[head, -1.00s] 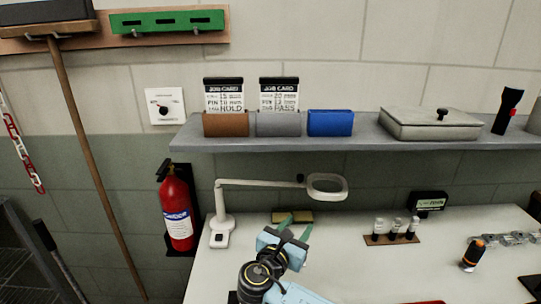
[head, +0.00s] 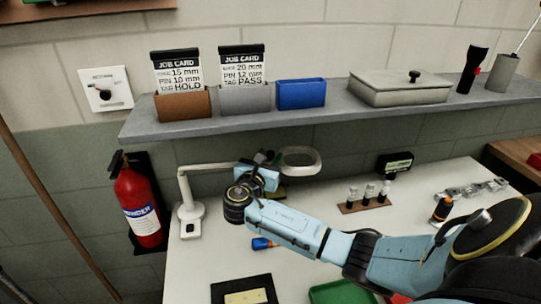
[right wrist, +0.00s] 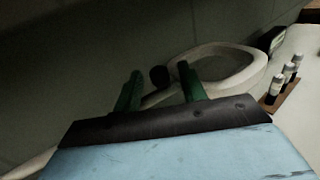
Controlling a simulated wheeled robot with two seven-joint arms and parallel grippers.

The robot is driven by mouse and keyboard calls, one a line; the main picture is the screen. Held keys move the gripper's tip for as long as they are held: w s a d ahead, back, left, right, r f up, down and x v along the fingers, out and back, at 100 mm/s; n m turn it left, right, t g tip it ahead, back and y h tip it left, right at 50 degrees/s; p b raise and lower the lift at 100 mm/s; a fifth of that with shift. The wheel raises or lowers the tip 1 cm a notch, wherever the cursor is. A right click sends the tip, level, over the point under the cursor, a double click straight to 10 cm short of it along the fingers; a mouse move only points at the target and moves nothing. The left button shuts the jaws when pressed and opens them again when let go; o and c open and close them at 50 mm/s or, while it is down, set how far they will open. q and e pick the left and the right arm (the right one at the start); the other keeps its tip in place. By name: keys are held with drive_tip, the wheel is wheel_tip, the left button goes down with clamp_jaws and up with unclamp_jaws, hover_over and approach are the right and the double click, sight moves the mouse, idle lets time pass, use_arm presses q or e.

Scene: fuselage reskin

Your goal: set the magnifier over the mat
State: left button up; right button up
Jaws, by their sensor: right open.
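The magnifier is a white arm on a stand, with a white ring head (head: 300,161) at its right end. The ring (right wrist: 222,68) also shows in the right wrist view. My right gripper (head: 265,158) is at the arm's right end, just left of the ring. In the right wrist view its green fingers (right wrist: 160,90) are open, with the arm and a dark knob showing between them; contact cannot be told. A dark mat (head: 228,291) with a yellowish piece on it lies at the bench's front edge, partly cut off. My left gripper is out of view.
A shelf (head: 330,118) with card holders and a grey box runs above the bench. A red extinguisher (head: 138,208) hangs at left. A vial rack (head: 365,204) stands to the right, a green tray (head: 340,292) in front. A blue-orange item (head: 262,243) lies mid-bench.

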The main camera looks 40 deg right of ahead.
drive_tip(key=shift+x, duration=1.05)
clamp_jaws()
